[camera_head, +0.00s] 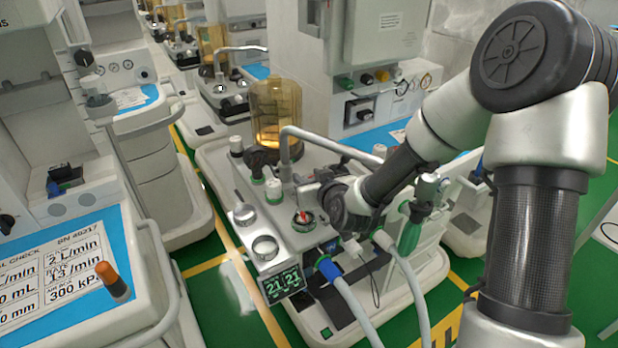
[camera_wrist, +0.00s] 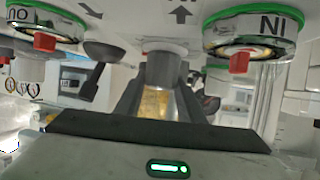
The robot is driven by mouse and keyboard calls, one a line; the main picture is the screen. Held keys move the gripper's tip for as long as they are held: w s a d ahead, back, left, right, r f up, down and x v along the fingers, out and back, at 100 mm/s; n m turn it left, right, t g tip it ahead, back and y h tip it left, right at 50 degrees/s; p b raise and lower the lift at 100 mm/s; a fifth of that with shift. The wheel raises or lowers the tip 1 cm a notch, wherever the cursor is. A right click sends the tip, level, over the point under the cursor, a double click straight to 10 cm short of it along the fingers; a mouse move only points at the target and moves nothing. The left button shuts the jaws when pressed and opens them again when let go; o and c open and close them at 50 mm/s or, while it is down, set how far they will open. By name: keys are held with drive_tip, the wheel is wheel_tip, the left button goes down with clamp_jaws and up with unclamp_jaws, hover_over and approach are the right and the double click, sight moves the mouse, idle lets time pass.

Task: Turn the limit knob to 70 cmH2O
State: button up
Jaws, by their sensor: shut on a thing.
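My gripper (camera_wrist: 160,74) is at the top of the absorber unit, and its two grey fingers come together on a pale, short knob (camera_wrist: 166,47) in the wrist view. The fingers cover much of the knob, and I cannot read a scale or a pressure value on it. I take it to be the limit knob, but no label for it is legible. In the head view my gripper (camera_head: 325,196) reaches in from the right, and its fingertips and the held knob are hard to make out.
A red-tipped, green-rimmed valve dome (camera_wrist: 240,40) marked IN and another (camera_wrist: 45,30) flank the knob. A curved metal tube (camera_head: 330,145) arches close behind my gripper. An amber canister (camera_head: 274,115), display (camera_head: 283,284) and blue-ended hose (camera_head: 330,270) are nearby.

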drive_tip(key=shift+a+f+b, duration=0.1)
drive_tip(key=shift+b, duration=0.25)
drive_tip(key=shift+a+m+t+h+b, duration=0.1)
drive_tip(key=shift+m+t+h+b, duration=0.3)
drive_tip(key=shift+m+h+b, duration=0.6)
drive_tip(key=m+h, duration=0.2)
drive_tip(key=shift+h, duration=0.3)
drive_tip(key=m+h+p, duration=0.1)
drive_tip(key=h, duration=0.1)
drive_tip(key=m+h+p, duration=0.1)
drive_tip(key=m, duration=0.1)
drive_tip(key=shift+r+h+p, duration=0.3)
drive_tip(key=shift+h+p, duration=0.1)
drive_tip(key=m+h+p, duration=0.1)
drive_tip(key=m+g+h+p, duration=0.1)
drive_tip(key=m+h+p, duration=0.1)
drive_tip(key=shift+d+f+m+g+h, duration=0.1)
drive_tip(key=shift+d+m+g+h, duration=0.2)
drive_tip(key=shift+g, duration=0.1)
drive_tip(key=shift+f, duration=0.1)
drive_tip(key=o, duration=1)
drive_tip(key=shift+o, duration=0.2)
